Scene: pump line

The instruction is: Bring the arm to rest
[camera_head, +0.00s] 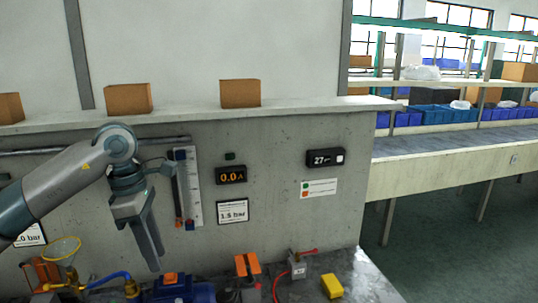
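My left arm (62,182) comes in from the left edge, bends at a pale grey wrist joint and points its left gripper (156,262) down. The gripper hangs in front of the concrete wall, above the pump bench. Its two dark fingers are seen nearly edge-on, so their gap is unclear; I see nothing held. My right gripper does not show.
Below the gripper are a blue pump (184,291), orange-handled parts (247,265), a grey valve box (298,265) and a yellow block (332,286). A display reads 0.0 A (231,174). Cardboard boxes (128,99) stand on the ledge. Floor (455,245) is clear at right.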

